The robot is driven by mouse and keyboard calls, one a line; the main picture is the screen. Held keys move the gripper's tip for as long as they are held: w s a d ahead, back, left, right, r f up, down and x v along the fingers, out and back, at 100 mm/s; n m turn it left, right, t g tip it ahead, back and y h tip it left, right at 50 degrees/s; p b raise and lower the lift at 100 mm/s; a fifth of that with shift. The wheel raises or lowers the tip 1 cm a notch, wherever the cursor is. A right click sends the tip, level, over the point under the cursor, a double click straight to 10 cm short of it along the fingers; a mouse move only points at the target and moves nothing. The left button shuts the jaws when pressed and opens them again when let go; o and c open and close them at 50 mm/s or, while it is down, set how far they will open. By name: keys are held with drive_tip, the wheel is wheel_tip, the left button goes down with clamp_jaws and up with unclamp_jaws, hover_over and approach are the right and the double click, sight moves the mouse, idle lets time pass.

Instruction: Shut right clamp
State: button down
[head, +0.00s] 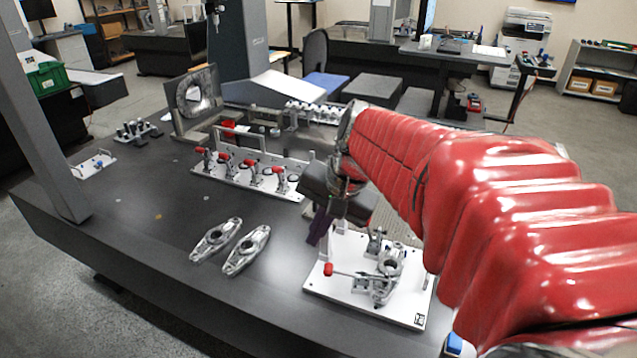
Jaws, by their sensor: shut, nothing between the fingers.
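A white fixture plate (407,312) lies on the dark table at front right, with a metal part (391,262) on it. A toggle clamp with a red handle tip (328,269) is at the plate's left, its lever lying low towards the part. Another metal clamp body (375,242) stands at the plate's back; its handle cannot be made out behind my arm. I cannot tell which is the right clamp. My gripper (316,238) points down over the plate's back-left corner, its dark fingers together and empty, above and behind the red tip. Contact cannot be told.
Two loose metal parts (214,240) (247,250) lie on the table left of the plate. A long white fixture (236,187) with several red-handled clamps stands behind. A grey column (43,130) rises at left. The table's front left is clear.

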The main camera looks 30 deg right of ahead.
sight(370, 221)
drive_tip(key=w+d+f+m+t+y, duration=0.1)
drive_tip(key=d+m, duration=0.5)
drive_tip(key=d, duration=0.6)
drive_tip(key=w+d+f+m+t+y, duration=0.1)
drive_tip(key=w+d+f+m+t, duration=0.1)
drive_tip(key=d+f+m, duration=0.4)
drive_tip(key=w+d+f+m+t+y, duration=0.1)
drive_tip(key=d+m, duration=0.5)
drive_tip(key=d, duration=1.1)
wheel_tip(370, 221, down, 3)
drive_tip(key=shift+w+d+r+t+y, duration=0.15)
drive_tip(key=shift+w+d+t+y, duration=0.15)
drive_tip(key=shift+w+y, duration=0.4)
drive_tip(key=shift+w, duration=0.15)
drive_tip(key=x, duration=1.4)
